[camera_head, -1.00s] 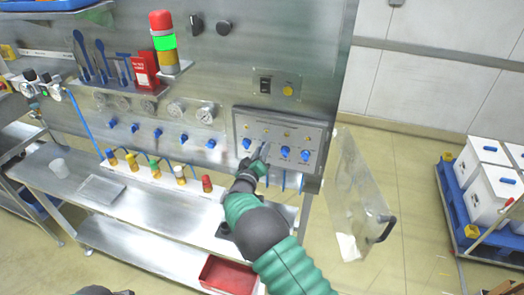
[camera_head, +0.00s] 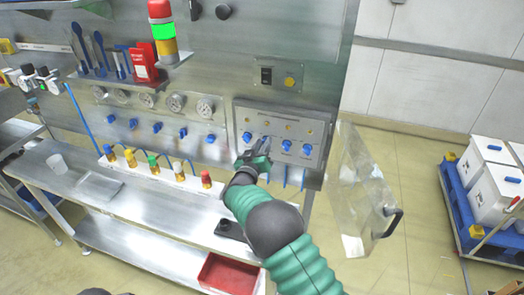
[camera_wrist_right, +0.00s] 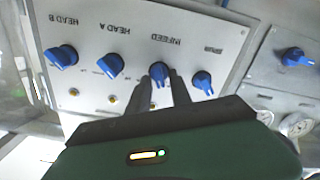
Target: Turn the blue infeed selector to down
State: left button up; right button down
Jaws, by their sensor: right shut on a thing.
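The blue infeed selector (camera_wrist_right: 159,72) is a knob on a grey panel (camera_wrist_right: 225,40) labelled HEAD B, HEAD A, INFEED and SPUR. My right gripper (camera_wrist_right: 165,84) is shut on this knob, one finger on each side. In the head view my right gripper (camera_head: 266,148) reaches the panel from below and mostly hides the infeed knob. Beside it are the blue spur knob (camera_head: 247,137), head A knob (camera_head: 286,145) and head B knob (camera_head: 307,149). The exact direction of the infeed pointer is hard to read. My left gripper is not in view.
A clear hinged cover (camera_head: 357,190) stands out right of the panel. A steel bench (camera_head: 130,205) with colour-capped bottles lies below left. A red bin (camera_head: 228,272) sits low, and a blue pallet (camera_head: 460,190) with white boxes stands right.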

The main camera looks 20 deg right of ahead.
jog(key=m+b, duration=0.8)
jog(key=m, duration=0.1)
jog(key=m+b, duration=0.4)
jog(key=b, duration=0.1)
jog(key=shift+s+d+f+m, duration=0.2)
jog(key=shift+d+f+m, duration=0.1)
jog(key=shift+m, duration=0.1)
jog(key=c, duration=1.6)
grip_release()
jog(key=shift+o, duration=0.6)
jog(key=shift+w+f, duration=0.1)
jog(key=shift+w, duration=0.25)
jog(key=b+v, duration=0.2)
jog(key=v, duration=1.5)
jog(key=shift+w+f, duration=0.1)
jog(key=shift+w, duration=0.05)
